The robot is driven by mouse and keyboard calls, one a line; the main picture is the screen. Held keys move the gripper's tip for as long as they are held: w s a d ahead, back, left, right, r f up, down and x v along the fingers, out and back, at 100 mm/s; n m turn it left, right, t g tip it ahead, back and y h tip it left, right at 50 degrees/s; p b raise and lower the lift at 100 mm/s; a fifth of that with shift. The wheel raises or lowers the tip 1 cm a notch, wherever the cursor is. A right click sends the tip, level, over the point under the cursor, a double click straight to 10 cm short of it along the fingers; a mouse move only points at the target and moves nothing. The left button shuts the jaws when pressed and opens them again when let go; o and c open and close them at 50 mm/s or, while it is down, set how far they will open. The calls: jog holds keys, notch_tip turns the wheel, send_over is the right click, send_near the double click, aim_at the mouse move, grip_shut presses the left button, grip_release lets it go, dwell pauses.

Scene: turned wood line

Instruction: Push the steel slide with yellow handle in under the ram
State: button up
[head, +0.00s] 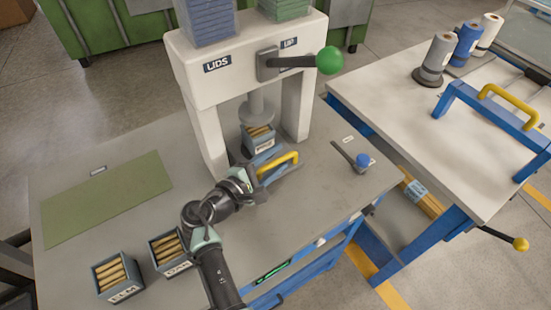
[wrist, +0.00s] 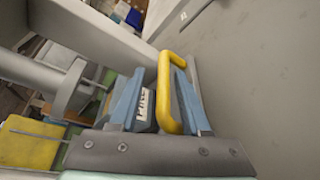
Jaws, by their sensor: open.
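The slide's yellow handle (head: 278,165) is in front of the press, right of my wrist; it also shows in the wrist view (wrist: 166,95). The steel of the slide is mostly hidden. My gripper (head: 282,161) is open, its blue-grey fingers lying on either side of the handle in the wrist view (wrist: 158,75). I cannot tell whether they touch it. The ram (head: 257,106) hangs between the white uprights, above a labelled blue crate (head: 259,144) of wooden pieces. The crate's label shows in the wrist view, beyond the handle.
Two crates, ELM (head: 120,290) and another (head: 168,262), stand at the front left beside my arm. A green mat (head: 105,197) lies left. A blue-knobbed part (head: 362,161) is right. The press lever's green ball (head: 329,60) juts right.

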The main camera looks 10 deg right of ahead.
jog(key=v, duration=1.2)
jog(key=shift+s+a+r, duration=0.1)
jog(key=shift+s+a, duration=0.1)
jog(key=shift+a, duration=0.1)
jog(key=shift+s+a, duration=0.1)
